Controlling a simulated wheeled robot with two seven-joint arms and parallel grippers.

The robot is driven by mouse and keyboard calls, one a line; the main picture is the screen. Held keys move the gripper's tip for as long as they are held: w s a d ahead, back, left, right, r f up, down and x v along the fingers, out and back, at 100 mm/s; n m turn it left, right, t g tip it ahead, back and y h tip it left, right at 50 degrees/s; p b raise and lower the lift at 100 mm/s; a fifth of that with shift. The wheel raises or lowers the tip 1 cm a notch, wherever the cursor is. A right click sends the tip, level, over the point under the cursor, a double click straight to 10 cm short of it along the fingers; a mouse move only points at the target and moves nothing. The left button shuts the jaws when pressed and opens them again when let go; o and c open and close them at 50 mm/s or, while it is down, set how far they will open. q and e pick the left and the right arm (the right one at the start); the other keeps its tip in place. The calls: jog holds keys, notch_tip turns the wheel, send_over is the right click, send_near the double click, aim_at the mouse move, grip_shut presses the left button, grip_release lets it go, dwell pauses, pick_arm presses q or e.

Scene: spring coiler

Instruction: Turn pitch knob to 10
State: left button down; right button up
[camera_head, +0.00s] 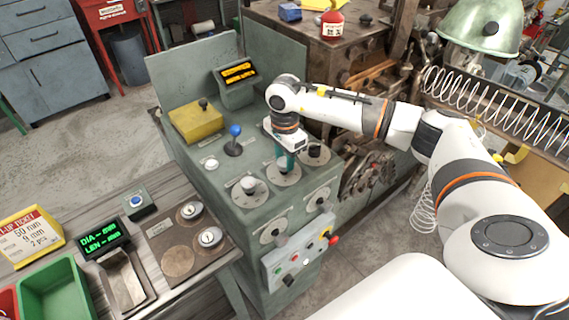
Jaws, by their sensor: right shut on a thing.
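The spring coiler's green console (215,185) stands in the middle of the view, with several knobs on round dials on its sloping top. My right arm reaches in from the right, and my right gripper (285,160) points down at the console top. It is shut on a knob over a pale dial (284,174); the knob is mostly hidden by the gripper. The dial markings are too small to read, so I cannot tell which knob is the pitch knob or its setting. My left gripper is not in view.
Beside the gripper are a dark knob (315,151) and a pale knob (249,185). A blue-ball lever (235,131), a yellow block (196,121) and an amber display (237,73) are further left. A button box (300,253) hangs in front. A bench with a ticket (31,236) stands lower left.

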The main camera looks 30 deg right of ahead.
jog(key=m+b, duration=0.3)
jog(key=m, duration=0.1)
jog(key=shift+f+m, duration=0.1)
jog(key=shift+m, duration=0.2)
jog(key=m+b, duration=0.2)
jog(key=m, duration=0.1)
jog(key=shift+m, duration=0.3)
jog(key=m+b, duration=0.1)
jog(key=m, duration=0.2)
jog(key=shift+m, duration=0.3)
jog(key=shift+r+m+b, duration=0.2)
jog(key=shift+m+b, duration=0.5)
jog(key=shift+m, duration=1.1)
jog(key=o, duration=1)
jog(key=shift+s, duration=0.1)
